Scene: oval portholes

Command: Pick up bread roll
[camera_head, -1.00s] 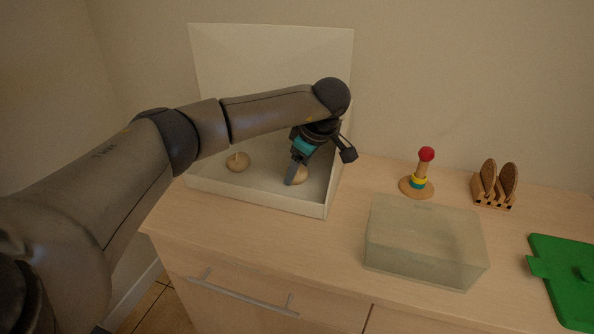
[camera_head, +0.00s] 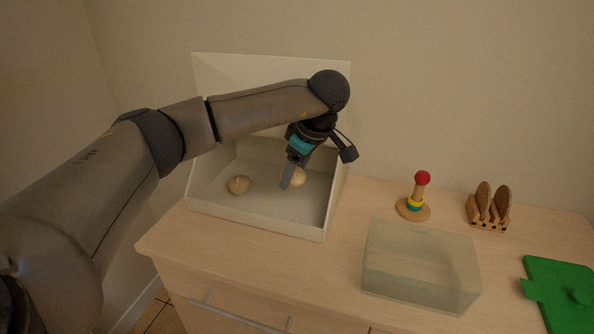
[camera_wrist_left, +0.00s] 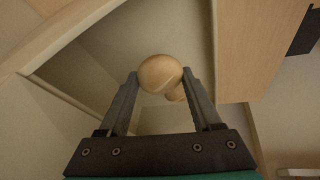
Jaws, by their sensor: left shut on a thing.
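My left gripper (camera_head: 290,178) is shut on a tan bread roll (camera_head: 299,178), held above the floor of the white box. In the left wrist view the held bread roll (camera_wrist_left: 160,73) sits between the two fingertips of the left gripper (camera_wrist_left: 165,82). A second bread roll (camera_head: 238,185) lies on the box floor to the left. It shows partly in the left wrist view (camera_wrist_left: 177,95), behind the held one. The fingers hide part of the held roll in the head view. My right gripper is not in view.
The white box (camera_head: 262,225) has its lid raised at the back.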

